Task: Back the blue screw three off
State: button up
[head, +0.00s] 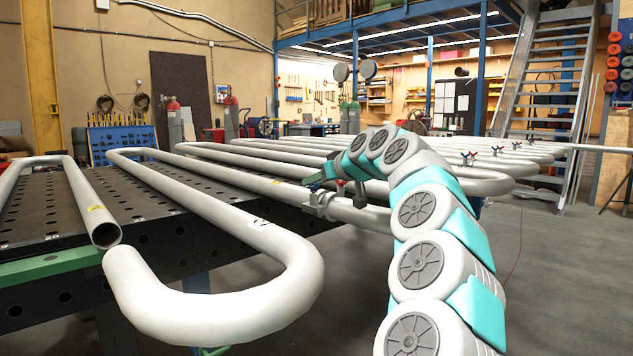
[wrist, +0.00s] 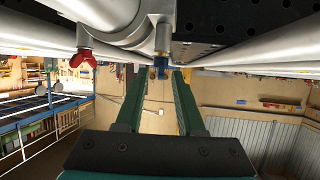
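The blue screw (wrist: 160,70) shows in the wrist view as a small blue piece at the end of a metal stem on a pipe fitting (wrist: 160,32). My gripper (wrist: 157,74) has two green fingers, one on each side of the blue screw, with a gap between them. I cannot tell whether either finger touches it. A red wing-shaped screw (wrist: 82,58) sits on the same fitting, to the left. In the head view my gripper (head: 315,182) is at the clamp-like fitting (head: 322,202) on a pipe; the blue screw cannot be made out there.
Long white serpentine pipes (head: 225,215) lie across a dark perforated table (head: 40,210). More fittings with coloured handles (head: 467,158) stand on pipes at the right. A metal staircase (head: 550,85) is behind. The floor (head: 560,270) at the right is clear.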

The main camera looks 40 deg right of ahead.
jog(key=b+v, duration=0.1)
jog(key=v, duration=0.6)
jog(key=shift+s, duration=0.35)
jog(key=shift+r, duration=0.1)
